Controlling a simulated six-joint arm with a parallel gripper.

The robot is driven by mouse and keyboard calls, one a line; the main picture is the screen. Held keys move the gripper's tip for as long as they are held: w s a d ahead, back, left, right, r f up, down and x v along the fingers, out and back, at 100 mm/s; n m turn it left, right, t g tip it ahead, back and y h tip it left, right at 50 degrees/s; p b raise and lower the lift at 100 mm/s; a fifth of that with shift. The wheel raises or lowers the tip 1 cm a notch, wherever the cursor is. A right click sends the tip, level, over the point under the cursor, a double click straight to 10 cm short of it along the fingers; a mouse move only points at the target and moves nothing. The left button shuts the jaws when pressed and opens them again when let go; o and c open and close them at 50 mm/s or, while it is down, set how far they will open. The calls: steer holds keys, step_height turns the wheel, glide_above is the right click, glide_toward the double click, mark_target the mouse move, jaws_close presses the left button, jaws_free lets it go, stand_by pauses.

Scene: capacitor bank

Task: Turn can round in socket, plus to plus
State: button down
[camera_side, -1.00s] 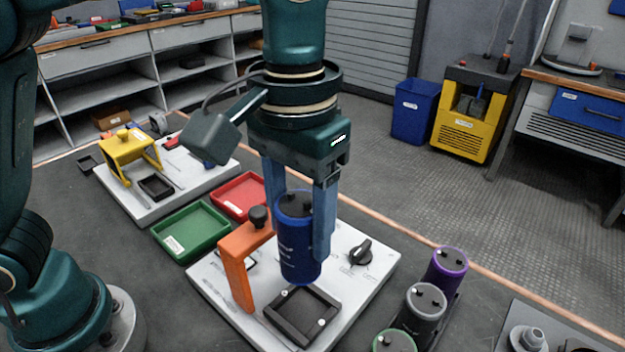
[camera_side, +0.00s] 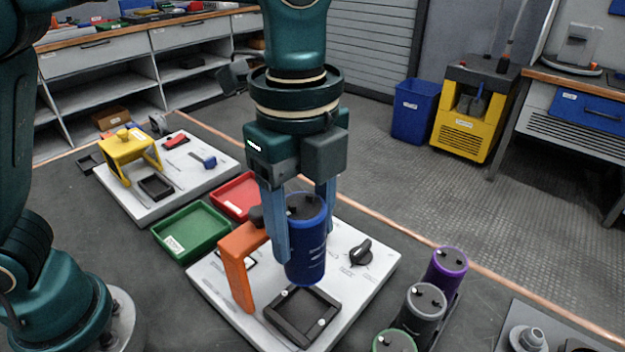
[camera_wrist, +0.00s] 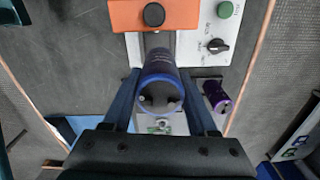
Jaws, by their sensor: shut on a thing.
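A blue can (camera_side: 306,245) is held upright above the white board, and its top with the terminals faces up in the wrist view (camera_wrist: 160,90). My gripper (camera_side: 298,225) is shut on the can, one finger on each side of it. The black square socket (camera_side: 302,316) lies empty on the board below and in front of the can. Small light marks show on the socket's rim. The can is apart from the socket. In the wrist view one terminal looks light and the other dark; their markings are too small to read.
An orange bracket (camera_side: 238,270) with a black knob stands on the white board (camera_side: 365,285) close left of the can. A black rotary knob (camera_side: 361,252) is to the right. Purple (camera_side: 447,268) and grey (camera_side: 424,305) cans stand at the right. Green (camera_side: 190,232) and red trays lie behind left.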

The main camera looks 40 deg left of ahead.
mark_target(301, 274)
steer(key=m, duration=0.4)
steer(key=shift+f, duration=0.1)
steer(key=m, duration=0.3)
steer(key=shift+f+m, duration=0.2)
steer(key=shift+m, duration=0.2)
steer(key=m, duration=0.5)
steer(key=shift+f, duration=0.2)
steer(key=m, duration=0.3)
steer(key=shift+f+m, duration=0.2)
steer(key=shift+m, duration=0.1)
steer(key=shift+s+a+f, duration=0.1)
steer(key=shift+s+f, duration=0.05)
steer(key=shift+f, duration=2.6)
steer(key=shift+f, duration=0.25)
steer(key=shift+f, duration=0.3)
steer(key=shift+f, duration=0.55)
